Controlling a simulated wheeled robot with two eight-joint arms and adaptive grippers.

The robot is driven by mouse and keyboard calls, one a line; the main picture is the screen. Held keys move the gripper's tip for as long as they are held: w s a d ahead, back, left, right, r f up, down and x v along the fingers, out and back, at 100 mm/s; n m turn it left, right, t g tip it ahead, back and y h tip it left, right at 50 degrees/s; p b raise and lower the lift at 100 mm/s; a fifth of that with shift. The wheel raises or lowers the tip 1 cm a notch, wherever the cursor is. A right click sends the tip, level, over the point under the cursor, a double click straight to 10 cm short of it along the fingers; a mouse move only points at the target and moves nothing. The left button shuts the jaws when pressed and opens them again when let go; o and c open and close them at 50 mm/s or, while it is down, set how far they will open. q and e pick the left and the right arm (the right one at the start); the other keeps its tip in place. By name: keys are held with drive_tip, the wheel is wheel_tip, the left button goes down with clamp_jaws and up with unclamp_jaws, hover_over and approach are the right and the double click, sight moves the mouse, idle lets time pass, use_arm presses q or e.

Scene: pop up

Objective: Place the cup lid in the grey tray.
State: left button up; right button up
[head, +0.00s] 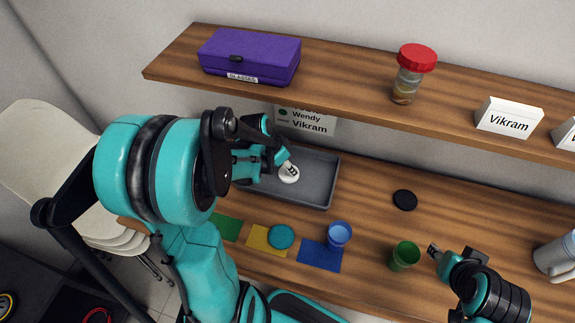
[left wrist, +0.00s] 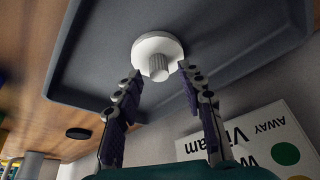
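The white round lid (head: 288,173) with a ribbed knob lies over the floor of the grey tray (head: 318,195), and appears to rest on it. In the left wrist view the lid (left wrist: 157,46) is just beyond my fingertips. My left gripper (left wrist: 159,70) is open, with one finger on each side of the knob and a gap between. In the head view my left gripper (head: 285,160) reaches down into the tray and partly covers the lid. My right gripper (head: 434,249) is right of the green cup, apart from the lid; its finger gap is unclear.
A shelf (head: 350,85) overhangs the back, holding a purple case (head: 250,55) and a red-topped jar (head: 414,75). A sign (head: 304,122) stands behind the tray.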

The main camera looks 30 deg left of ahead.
sight(283, 176)
use_arm(q)
drive_tip(key=p+v, duration=0.1)
drive_tip(key=v, duration=0.3)
drive_tip(key=shift+r+p, duration=0.15)
drive_tip(key=shift+p, duration=0.15)
drive_tip(key=s+a+p, duration=0.2)
drive_tip(key=s+a, duration=0.2)
drive_tip(key=s, duration=0.7)
drive_tip(key=d+r+n+t, duration=0.1)
drive_tip(key=d+r+n, duration=0.1)
drive_tip(key=d+r, duration=0.3)
drive_tip(key=w+d+r+n+t+y, duration=0.1)
drive_tip(key=d+r+n+t, duration=0.1)
drive_tip(key=d+r, duration=0.4)
drive_tip(key=d, duration=0.4)
drive_tip(key=shift+w+d+r+n+y, duration=0.2)
drive_tip(key=shift+d+n+y, duration=0.1)
wheel_tip(283, 176, down, 3)
drive_tip(key=b, duration=0.3)
drive_tip(key=shift+f+b, duration=0.1)
drive_tip(key=shift+b, duration=0.2)
